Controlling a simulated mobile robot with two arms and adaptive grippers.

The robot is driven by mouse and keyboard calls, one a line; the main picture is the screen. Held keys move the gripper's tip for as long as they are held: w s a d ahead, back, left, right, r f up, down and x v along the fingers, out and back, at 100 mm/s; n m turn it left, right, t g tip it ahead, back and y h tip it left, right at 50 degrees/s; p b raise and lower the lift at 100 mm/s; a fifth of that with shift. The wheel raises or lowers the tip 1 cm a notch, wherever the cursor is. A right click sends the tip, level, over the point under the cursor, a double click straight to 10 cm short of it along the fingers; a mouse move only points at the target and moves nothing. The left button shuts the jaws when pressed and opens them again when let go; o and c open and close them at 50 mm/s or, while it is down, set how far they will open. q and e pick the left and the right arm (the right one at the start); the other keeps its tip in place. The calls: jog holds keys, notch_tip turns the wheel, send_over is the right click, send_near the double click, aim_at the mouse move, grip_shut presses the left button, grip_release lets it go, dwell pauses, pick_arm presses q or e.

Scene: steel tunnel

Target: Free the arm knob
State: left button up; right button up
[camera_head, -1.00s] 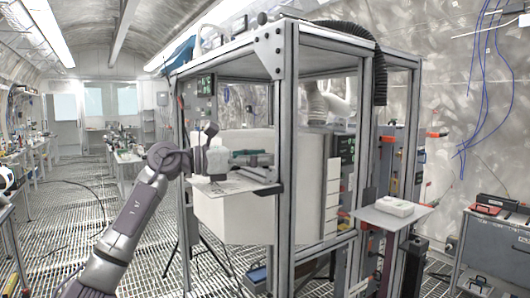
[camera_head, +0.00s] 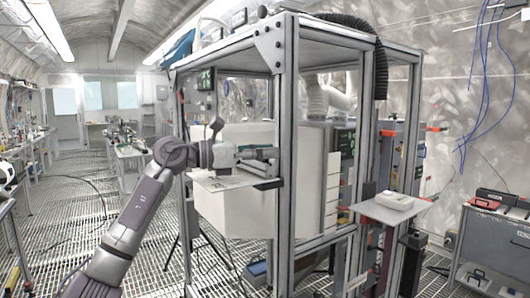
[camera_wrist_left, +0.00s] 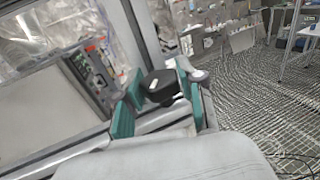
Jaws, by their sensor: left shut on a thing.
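The arm knob is probably the rounded black piece (camera_wrist_left: 160,86) in the left wrist view. It sits between the teal pads of my left gripper (camera_wrist_left: 154,98), which is shut on it. In the head view my left gripper (camera_head: 255,155) is at the front of the metal frame, just above a small plate. The knob cannot be made out clearly there, and the gripper's body hides part of that area. My right gripper is in neither view.
A metal-profile frame (camera_head: 286,170) stands close to my left gripper, with a large white box (camera_head: 240,215) inside. A small plate (camera_head: 222,182) lies just below the gripper. A side shelf (camera_head: 375,211) sticks out right.

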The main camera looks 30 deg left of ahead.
pick_arm(q)
jog(key=shift+n+t+y, duration=0.3)
jog(key=shift+y, duration=0.1)
jog(key=n+t+y, duration=0.1)
jog(key=y, duration=0.1)
jog(key=n+t+y, duration=0.1)
jog(key=n+y, duration=0.1)
jog(key=y, duration=0.1)
jog(key=shift+s+d+n+t, duration=0.1)
jog(key=shift+n+t, duration=0.2)
jog(key=n+y, duration=0.2)
jog(key=y, duration=0.1)
jog(key=shift+f+t+b, duration=0.1)
jog(key=shift+t+b, duration=0.3)
jog(key=shift+n+y+b, duration=0.8)
jog(key=shift+n+y, duration=0.5)
jog(key=shift+y, duration=1)
jog(key=o, duration=1.2)
jog(key=shift+c, duration=0.2)
